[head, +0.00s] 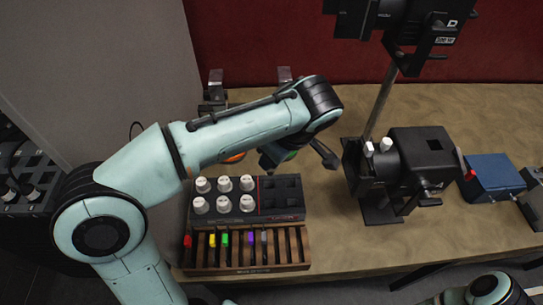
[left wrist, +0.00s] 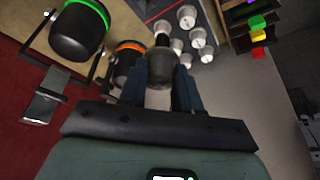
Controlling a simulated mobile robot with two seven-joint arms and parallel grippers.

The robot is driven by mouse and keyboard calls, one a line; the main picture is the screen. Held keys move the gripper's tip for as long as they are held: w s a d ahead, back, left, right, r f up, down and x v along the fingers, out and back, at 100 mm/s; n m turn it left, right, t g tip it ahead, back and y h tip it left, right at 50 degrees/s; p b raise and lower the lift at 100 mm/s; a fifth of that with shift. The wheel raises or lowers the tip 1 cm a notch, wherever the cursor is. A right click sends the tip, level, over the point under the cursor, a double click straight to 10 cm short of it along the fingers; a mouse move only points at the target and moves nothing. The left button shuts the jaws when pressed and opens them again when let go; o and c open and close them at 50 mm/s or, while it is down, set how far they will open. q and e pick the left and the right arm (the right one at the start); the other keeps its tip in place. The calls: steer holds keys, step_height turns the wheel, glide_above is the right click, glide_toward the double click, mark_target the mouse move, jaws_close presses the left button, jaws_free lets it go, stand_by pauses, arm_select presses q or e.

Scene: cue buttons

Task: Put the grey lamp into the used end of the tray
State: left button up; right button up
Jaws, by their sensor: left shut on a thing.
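My left gripper (left wrist: 160,72) is shut on the grey lamp (left wrist: 160,66), a dark grey piece with a black narrow end, between its blue fingers in the left wrist view. In the head view my arm hides most of that gripper, above the back edge of the tray. The black tray (head: 264,216) has a red line across it. Its left end holds several white-topped pieces (head: 222,204); its right end (head: 281,190) shows empty sockets. The white-topped pieces also show in the left wrist view (left wrist: 198,38). My right gripper is out of view.
A wooden rack (head: 290,262) with coloured pieces stands in front of the tray. Black lamps with an orange ring (left wrist: 131,48) and a green ring (left wrist: 78,32) are near the gripper. A black machine (head: 420,160) and a blue box (head: 492,176) stand to the right.

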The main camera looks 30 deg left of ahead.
arm_select(q)
step_height(320, 180, down, 4)
steer(key=shift+w+a+f+b, duration=0.1)
steer(key=shift+w+f+b, duration=0.05)
steer(key=shift+b, duration=0.4)
step_height(320, 180, down, 7)
steer(key=s+b, duration=0.1)
steer(key=b, duration=0.3)
steer(key=shift+d, duration=0.25)
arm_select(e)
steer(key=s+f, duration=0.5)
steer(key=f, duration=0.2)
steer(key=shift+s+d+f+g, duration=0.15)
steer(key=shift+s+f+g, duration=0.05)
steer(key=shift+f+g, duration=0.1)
arm_select(q)
steer(key=shift+d, duration=0.15)
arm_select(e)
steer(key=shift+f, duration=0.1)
arm_select(q)
steer(key=shift+f+b, duration=0.1)
steer(key=shift+b, duration=0.2)
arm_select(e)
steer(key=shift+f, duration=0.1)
